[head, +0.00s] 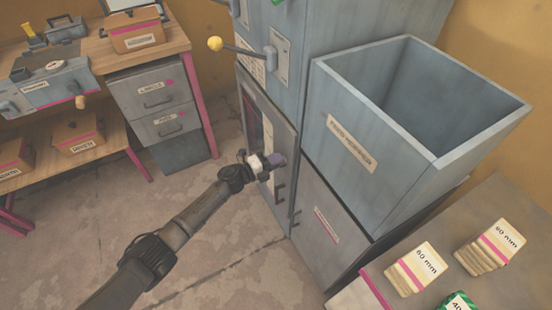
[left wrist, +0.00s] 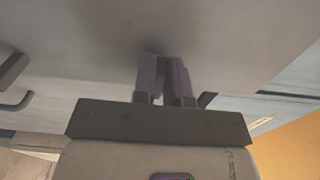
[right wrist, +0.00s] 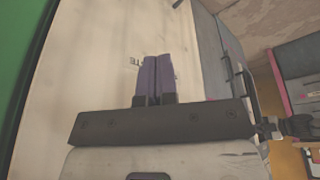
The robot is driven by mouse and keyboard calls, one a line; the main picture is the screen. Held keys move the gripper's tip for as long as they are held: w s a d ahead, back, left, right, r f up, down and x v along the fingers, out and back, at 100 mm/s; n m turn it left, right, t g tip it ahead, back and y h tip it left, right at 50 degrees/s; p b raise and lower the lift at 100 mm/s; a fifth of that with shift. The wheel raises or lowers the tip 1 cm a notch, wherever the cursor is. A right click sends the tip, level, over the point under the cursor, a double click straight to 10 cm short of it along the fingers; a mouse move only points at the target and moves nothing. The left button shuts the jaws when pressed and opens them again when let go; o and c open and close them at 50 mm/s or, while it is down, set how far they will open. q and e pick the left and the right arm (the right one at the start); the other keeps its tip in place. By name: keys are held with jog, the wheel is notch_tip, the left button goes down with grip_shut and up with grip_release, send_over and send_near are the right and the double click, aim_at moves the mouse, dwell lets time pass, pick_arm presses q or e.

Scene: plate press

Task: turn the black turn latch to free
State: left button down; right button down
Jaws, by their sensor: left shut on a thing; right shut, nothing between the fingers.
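My left gripper (head: 274,161) reaches the grey cabinet door (head: 268,125) below the yellow-knobbed lever. In the left wrist view its purple fingers (left wrist: 165,78) point at the grey door face and are shut on a small dark piece between them, the black turn latch (left wrist: 161,57). The fingers mostly hide the latch, so its turn angle cannot be told. My right gripper is outside the head view. In the right wrist view its purple fingers (right wrist: 156,78) are shut and empty, in front of a pale surface.
A dark bar handle (head: 280,192) is on the door below the gripper. The lever with a yellow knob (head: 215,44) sticks out above. Drawers (head: 150,88) stand left across open floor.

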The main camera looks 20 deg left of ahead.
pick_arm(q)
jog(key=shift+n, duration=0.3)
dwell(0.4)
jog(key=c, duration=1.2)
grip_release()
jog(key=shift+o, duration=0.2)
jog(key=p+v, duration=0.4)
jog(key=v, duration=0.9)
jog(key=shift+s+a, duration=0.3)
